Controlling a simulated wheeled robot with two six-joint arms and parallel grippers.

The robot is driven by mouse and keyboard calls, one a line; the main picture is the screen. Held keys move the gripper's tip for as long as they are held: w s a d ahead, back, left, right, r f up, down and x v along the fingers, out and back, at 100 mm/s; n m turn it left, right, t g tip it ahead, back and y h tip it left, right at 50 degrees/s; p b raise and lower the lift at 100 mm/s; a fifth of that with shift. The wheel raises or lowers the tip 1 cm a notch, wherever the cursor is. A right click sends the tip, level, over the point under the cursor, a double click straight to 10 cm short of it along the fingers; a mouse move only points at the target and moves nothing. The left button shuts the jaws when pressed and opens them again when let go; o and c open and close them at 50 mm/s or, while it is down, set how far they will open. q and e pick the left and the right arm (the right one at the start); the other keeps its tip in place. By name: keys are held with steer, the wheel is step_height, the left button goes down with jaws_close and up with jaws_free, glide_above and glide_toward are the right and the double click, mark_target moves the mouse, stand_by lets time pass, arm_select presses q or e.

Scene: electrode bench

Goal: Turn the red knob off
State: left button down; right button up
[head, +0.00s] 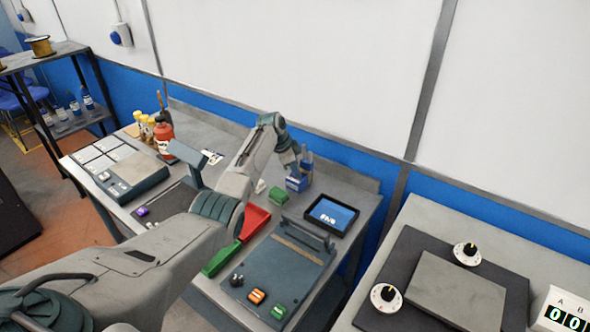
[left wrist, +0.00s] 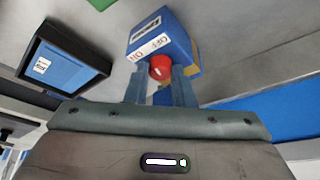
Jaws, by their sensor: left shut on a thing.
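The red knob (left wrist: 161,67) sits on the front of a blue box (left wrist: 165,37) that has white labels on it. In the left wrist view my left gripper (left wrist: 161,80) has its two fingers on either side of the knob and is shut on it. In the head view my left arm reaches across the bench to the blue box (head: 297,183) near the back edge, with the left gripper (head: 301,166) at it. The knob is hidden in the head view. My right gripper is not in view.
Red and yellow bottles (head: 163,136) stand at the back left. Two dials (head: 466,254) sit on the right bench.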

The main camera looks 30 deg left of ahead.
arm_select(q)
steer(key=c, duration=1.2)
jaws_free()
steer(key=shift+c, duration=0.2)
steer(key=b+v, duration=0.2)
steer(key=v, duration=0.8)
steer(key=shift+r, duration=0.35)
steer(key=shift+s+a, duration=0.1)
steer(key=shift+c, duration=0.2)
